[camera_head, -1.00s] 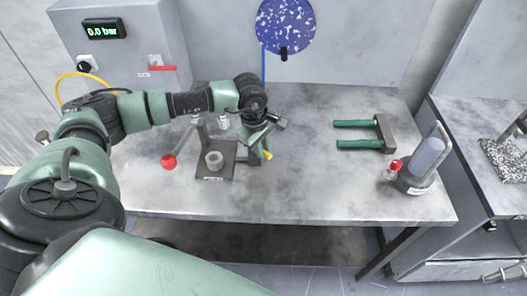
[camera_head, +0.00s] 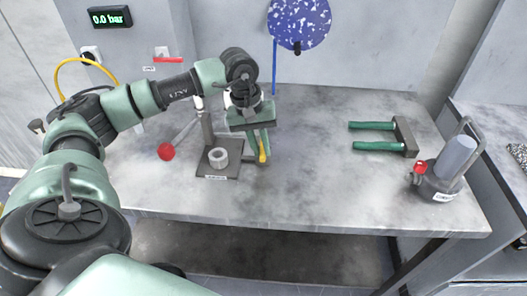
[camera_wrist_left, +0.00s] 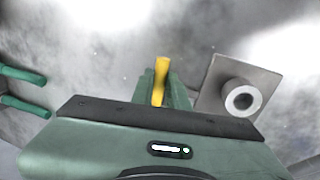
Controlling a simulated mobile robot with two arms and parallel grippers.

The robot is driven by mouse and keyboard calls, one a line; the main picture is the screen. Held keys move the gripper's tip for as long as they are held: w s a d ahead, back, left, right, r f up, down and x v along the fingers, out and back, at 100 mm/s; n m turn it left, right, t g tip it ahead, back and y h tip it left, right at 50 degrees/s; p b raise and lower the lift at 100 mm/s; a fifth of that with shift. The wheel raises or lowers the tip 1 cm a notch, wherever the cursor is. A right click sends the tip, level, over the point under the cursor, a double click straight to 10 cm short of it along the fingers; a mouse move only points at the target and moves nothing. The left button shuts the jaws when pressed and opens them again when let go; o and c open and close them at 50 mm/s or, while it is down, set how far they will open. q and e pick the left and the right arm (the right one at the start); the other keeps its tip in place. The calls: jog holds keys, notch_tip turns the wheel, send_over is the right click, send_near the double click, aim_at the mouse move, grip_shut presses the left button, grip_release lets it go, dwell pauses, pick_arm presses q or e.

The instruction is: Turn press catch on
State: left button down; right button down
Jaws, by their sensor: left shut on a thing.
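The bench press stands on a dark square base (camera_head: 228,171) with a pale ring (camera_head: 219,156) on it. Its upright post (camera_head: 207,130) rises behind the ring, and a lever ends in a red ball (camera_head: 166,152) at the left. My left gripper (camera_head: 260,148) points down just right of the press. Its green fingers are shut on a yellow piece (camera_wrist_left: 160,82), which shows between them in the left wrist view. The press base (camera_wrist_left: 212,95) lies beside it there. I cannot make out the catch clearly, nor whether the yellow piece joins the press. My right gripper is not in view.
A green-handled tool (camera_head: 405,137) lies on the bench (camera_head: 320,185) at the right, near a grey flask-like holder (camera_head: 455,160) with a red knob. A blue speckled disc (camera_head: 299,22) hangs on the wall. The display (camera_head: 110,17) reads 0.0 bar. The bench middle is clear.

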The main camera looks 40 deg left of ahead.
pick_arm(q)
jog(key=shift+a+r+m+b, duration=0.1)
jog(key=shift+a+m+b, duration=0.05)
jog(key=shift+m+b, duration=0.2)
dwell(0.3)
jog(key=c, duration=1.4)
grip_release()
jog(key=shift+s, duration=0.1)
jog(key=r, duration=0.2)
jog(key=a+r, duration=0.1)
jog(key=r, duration=0.2)
jog(key=r+b, duration=0.1)
jog(key=r, duration=0.1)
jog(key=shift+s+a+r, duration=0.15)
jog(key=shift+s+r, duration=0.15)
jog(key=shift+s, duration=0.1)
